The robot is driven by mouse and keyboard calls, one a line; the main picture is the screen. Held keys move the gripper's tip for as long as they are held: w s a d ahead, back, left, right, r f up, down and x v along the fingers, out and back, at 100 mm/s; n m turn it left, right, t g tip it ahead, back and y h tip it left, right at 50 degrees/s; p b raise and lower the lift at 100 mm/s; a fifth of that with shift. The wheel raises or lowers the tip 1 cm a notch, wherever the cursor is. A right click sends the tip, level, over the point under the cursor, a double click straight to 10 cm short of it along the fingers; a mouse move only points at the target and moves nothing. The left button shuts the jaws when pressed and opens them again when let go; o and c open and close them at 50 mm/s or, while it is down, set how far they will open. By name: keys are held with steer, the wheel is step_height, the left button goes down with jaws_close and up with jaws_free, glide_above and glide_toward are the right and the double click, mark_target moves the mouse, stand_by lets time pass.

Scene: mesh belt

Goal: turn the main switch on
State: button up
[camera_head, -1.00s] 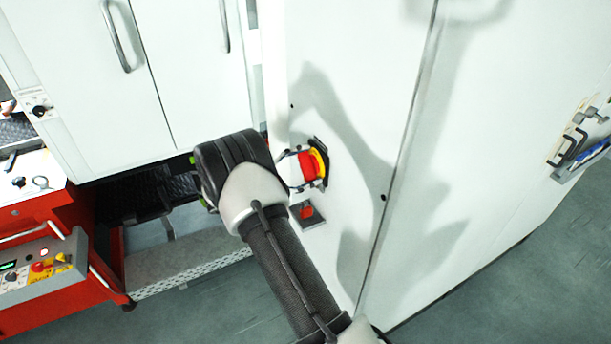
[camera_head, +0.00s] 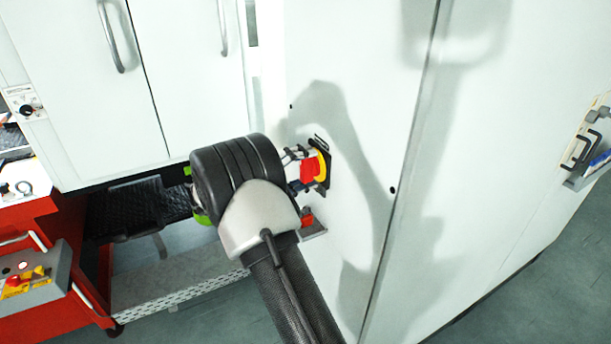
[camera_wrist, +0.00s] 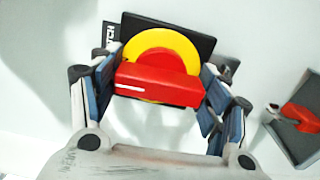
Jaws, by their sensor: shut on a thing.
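The main switch is a red bar handle (camera_wrist: 158,84) on a round yellow disc (camera_wrist: 165,47) with a black backplate (camera_wrist: 192,30), on a white cabinet side. In the wrist view the red handle lies nearly level, tilted slightly down to the right. My gripper (camera_wrist: 160,95) has its blue-padded fingers at the two ends of the handle and is shut on it. In the head view the switch's red handle (camera_head: 311,168) shows beside my gripper (camera_head: 300,170), partly covered by the fingers.
A tool holder (camera_head: 590,165) hangs at far right.

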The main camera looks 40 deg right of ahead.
stand_by(0.6)
steer(key=o, duration=1.1)
steer(key=shift+c, duration=0.2)
